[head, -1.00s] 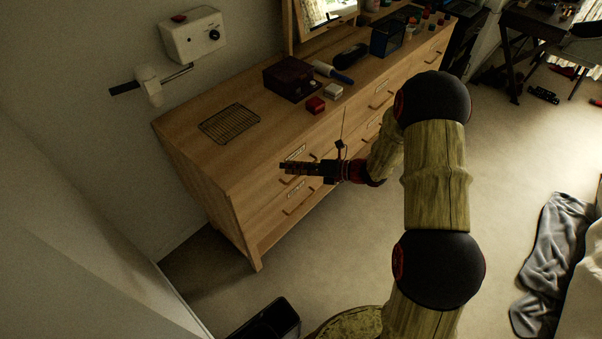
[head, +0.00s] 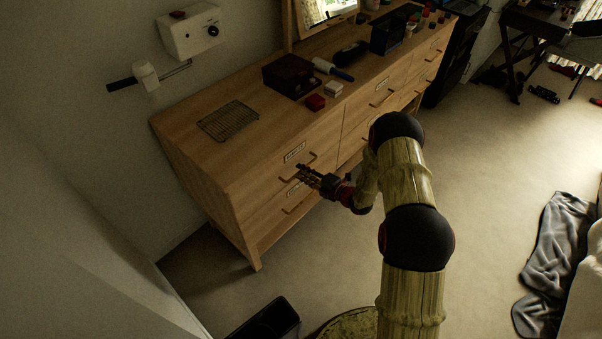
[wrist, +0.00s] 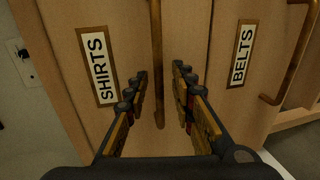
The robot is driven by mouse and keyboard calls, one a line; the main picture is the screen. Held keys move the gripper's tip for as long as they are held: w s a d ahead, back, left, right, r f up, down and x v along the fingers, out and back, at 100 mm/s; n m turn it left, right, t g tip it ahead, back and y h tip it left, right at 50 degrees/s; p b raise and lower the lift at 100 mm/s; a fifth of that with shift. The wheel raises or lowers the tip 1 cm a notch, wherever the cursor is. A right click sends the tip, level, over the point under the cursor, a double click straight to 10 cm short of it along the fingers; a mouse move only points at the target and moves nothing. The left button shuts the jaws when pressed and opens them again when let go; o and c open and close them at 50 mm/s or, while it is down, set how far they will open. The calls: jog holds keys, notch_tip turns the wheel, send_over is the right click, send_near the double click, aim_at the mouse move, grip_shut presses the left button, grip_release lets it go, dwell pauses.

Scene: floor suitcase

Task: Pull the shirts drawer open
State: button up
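The shirts drawer (wrist: 125,40) is the upper left drawer of the wooden dresser. It bears a white SHIRTS label (wrist: 97,65), and its front looks closed. Its bar handle (wrist: 157,60) runs between my two fingers in the wrist view. My gripper (wrist: 161,75) is open, with one finger on each side of the handle and a visible gap to each. In the head view my gripper (head: 306,174) is at the handle of the upper left drawer and partly hides it. How deep the fingers reach past the bar is unclear.
The belts drawer (wrist: 225,85), with its own handle (wrist: 284,60), lies directly below. A wire rack (head: 228,120), a dark box (head: 289,76) and a red box (head: 316,102) stand on the dresser top. Open floor (head: 480,160) lies in front. A dark bin (head: 265,322) stands near my base.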

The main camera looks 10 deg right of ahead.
jog(key=shift+w+a+f, duration=0.1)
jog(key=shift+w+a, duration=0.3)
jog(key=shift+w, duration=0.2)
jog(key=c, duration=0.3)
grip_shut()
